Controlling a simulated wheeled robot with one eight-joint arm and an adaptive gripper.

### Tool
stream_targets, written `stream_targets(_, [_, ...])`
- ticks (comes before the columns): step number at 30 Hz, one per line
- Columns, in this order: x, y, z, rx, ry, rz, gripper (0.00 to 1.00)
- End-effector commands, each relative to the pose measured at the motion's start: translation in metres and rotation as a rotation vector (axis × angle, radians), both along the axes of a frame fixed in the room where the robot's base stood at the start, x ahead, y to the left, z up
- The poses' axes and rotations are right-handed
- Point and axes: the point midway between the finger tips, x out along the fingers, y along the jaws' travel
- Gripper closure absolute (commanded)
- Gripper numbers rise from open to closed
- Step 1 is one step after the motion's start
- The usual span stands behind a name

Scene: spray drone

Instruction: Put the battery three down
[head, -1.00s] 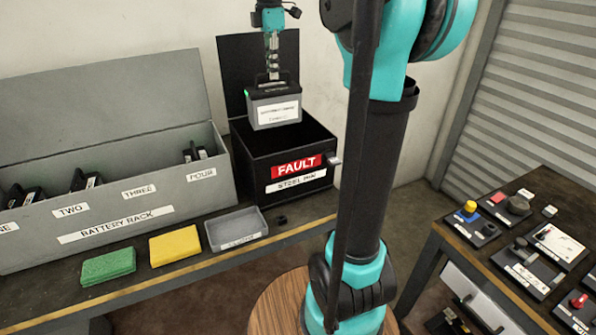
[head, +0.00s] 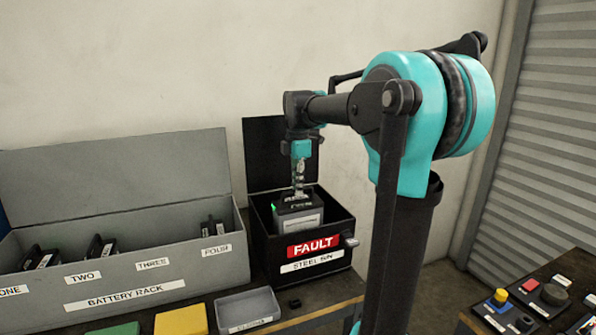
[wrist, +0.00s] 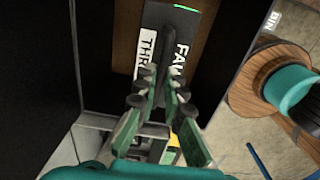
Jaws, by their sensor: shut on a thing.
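Battery three (head: 300,214), a grey block with a dark top, a white label and a green light, is held upright inside the mouth of the black FAULT steel bin (head: 312,247). Its lower part is hidden behind the bin's front wall. I cannot tell if it touches the floor. My gripper (head: 299,190) is shut on the battery's top handle. In the wrist view the fingers (wrist: 163,95) close over the battery (wrist: 178,30), whose labels read "THR" and "FAU", with dark bin walls around it.
The grey battery rack (head: 125,292) stands left of the bin, with batteries at ONE, TWO and FOUR; none shows at THREE. In front lie a grey tray (head: 248,310), a yellow pad (head: 181,319) and a green pad (head: 113,329). The bin's lid stands open behind.

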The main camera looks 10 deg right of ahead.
Motion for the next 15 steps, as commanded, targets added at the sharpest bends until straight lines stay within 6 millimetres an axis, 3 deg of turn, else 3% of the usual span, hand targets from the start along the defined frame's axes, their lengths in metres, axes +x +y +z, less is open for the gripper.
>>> stream_targets(6, [0.0,0.0,-0.032,0.0,0.0,0.0,1.0])
stream_targets(15, [0.0,0.0,-0.047,0.0,0.0,0.0,1.0])
